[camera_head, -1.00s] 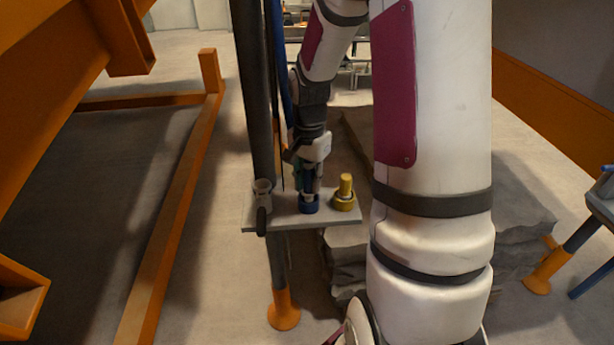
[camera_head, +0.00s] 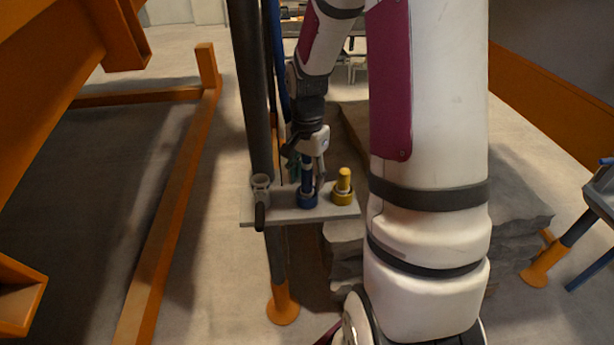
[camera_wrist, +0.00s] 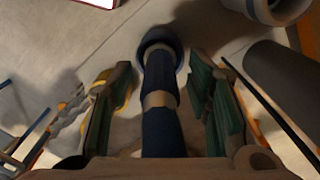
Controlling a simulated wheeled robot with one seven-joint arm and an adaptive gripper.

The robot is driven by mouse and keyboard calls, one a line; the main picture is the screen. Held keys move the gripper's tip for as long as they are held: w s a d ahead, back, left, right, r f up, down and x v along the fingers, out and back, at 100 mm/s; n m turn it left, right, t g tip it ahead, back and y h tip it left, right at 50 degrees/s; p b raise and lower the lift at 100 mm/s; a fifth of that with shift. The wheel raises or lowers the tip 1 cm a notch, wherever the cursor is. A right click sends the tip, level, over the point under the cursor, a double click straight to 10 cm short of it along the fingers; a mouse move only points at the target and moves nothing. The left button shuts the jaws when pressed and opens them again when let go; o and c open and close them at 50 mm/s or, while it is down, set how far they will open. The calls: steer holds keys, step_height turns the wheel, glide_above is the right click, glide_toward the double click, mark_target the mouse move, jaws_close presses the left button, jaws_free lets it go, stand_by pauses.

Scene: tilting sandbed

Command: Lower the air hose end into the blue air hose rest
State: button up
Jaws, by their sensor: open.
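The dark blue air hose end (camera_head: 307,172) stands upright in the blue air hose rest (camera_head: 307,200) on a small grey shelf. In the wrist view the hose end (camera_wrist: 160,100) runs between the fingers, with its far tip inside the round blue rest (camera_wrist: 158,42). My gripper (camera_head: 308,178) is around the hose end from above. In the wrist view the green-padded fingers of my gripper (camera_wrist: 165,105) are spread, with a gap on both sides of the hose end.
A yellow peg in a yellow rest (camera_head: 343,188) stands just right of the blue rest. A grey cup-like holder (camera_head: 261,186) is at the left on the grey shelf (camera_head: 285,217).

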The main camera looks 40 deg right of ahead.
step_height(320, 180, up, 12)
steer(key=shift+f, duration=0.15)
steer(key=shift+a, duration=0.1)
stand_by(0.7)
steer(key=s+a+r+n+t, duration=0.2)
steer(key=s+a+r+n, duration=0.2)
steer(key=s+a+n, duration=0.3)
steer(key=s+a+r+n+t, duration=0.3)
steer(key=s+a+r+n, duration=0.2)
steer(key=s+a+n, duration=0.2)
steer(key=s+a, duration=0.2)
steer(key=a, duration=0.1)
steer(key=shift+s+a+n, duration=0.25)
steer(key=shift+a+n, duration=0.05)
